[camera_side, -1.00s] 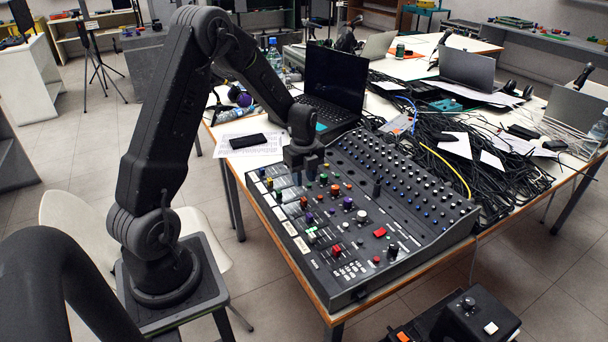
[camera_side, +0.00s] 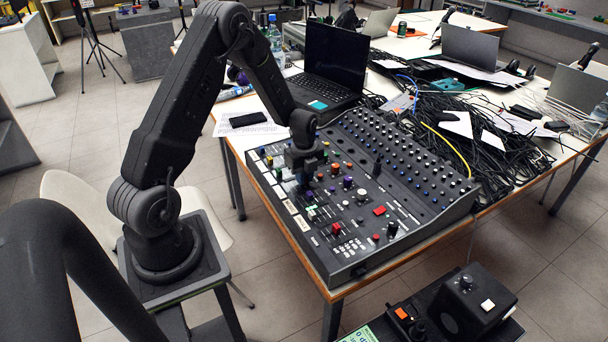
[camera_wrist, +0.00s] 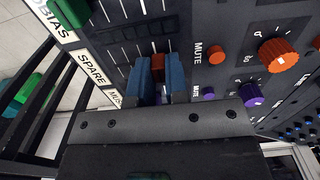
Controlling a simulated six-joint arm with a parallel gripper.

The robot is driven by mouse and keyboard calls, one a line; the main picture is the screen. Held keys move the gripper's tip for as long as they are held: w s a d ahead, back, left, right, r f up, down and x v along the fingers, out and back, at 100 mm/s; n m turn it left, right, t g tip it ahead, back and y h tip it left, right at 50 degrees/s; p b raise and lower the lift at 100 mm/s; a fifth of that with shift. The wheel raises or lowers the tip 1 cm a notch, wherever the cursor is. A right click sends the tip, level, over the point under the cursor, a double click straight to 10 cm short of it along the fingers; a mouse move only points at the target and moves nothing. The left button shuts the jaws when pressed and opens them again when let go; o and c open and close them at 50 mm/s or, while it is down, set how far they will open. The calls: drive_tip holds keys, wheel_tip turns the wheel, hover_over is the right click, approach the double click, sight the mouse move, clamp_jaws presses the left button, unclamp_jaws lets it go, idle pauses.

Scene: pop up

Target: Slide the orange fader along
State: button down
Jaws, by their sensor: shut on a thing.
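The orange fader (camera_wrist: 158,65) shows in the wrist view between the blue fingers of my gripper (camera_wrist: 159,80). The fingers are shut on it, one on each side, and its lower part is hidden. It stands among the slotted fader tracks of the mixing console. In the side view my gripper (camera_side: 304,176) is low over the left part of the console (camera_side: 420,215), and the fader itself cannot be made out there.
A green fader cap (camera_wrist: 70,12) lies to the left in the wrist view. An orange button (camera_wrist: 216,54), an orange knob (camera_wrist: 278,54) and a purple knob (camera_wrist: 252,95) stand to the right. A laptop (camera_side: 335,60) and tangled cables (camera_side: 460,140) lie behind the console.

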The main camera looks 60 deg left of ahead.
sight(290, 188)
drive_tip(key=shift+s, duration=2.35)
drive_tip(key=c, duration=1.1)
unclamp_jaws()
drive_tip(key=shift+o, duration=0.2)
drive_tip(key=d+r+n+t, duration=0.1)
drive_tip(key=d+r+n, duration=0.15)
drive_tip(key=r, duration=0.75)
drive_tip(key=d+r+n, duration=0.1)
drive_tip(key=d+r, duration=0.2)
drive_tip(key=r, duration=0.6)
drive_tip(key=s+d+r+n+t, duration=0.2)
drive_tip(key=s+d+r+n, duration=0.3)
drive_tip(key=s+d+n, duration=0.1)
drive_tip(key=s+d+r+n+t, duration=0.2)
drive_tip(key=s+d+r+n, duration=0.3)
drive_tip(key=d, duration=0.5)
drive_tip(key=s+n, duration=0.2)
drive_tip(key=n, duration=0.1)
drive_tip(key=shift+s+t, duration=0.2)
drive_tip(key=shift+t, duration=0.1)
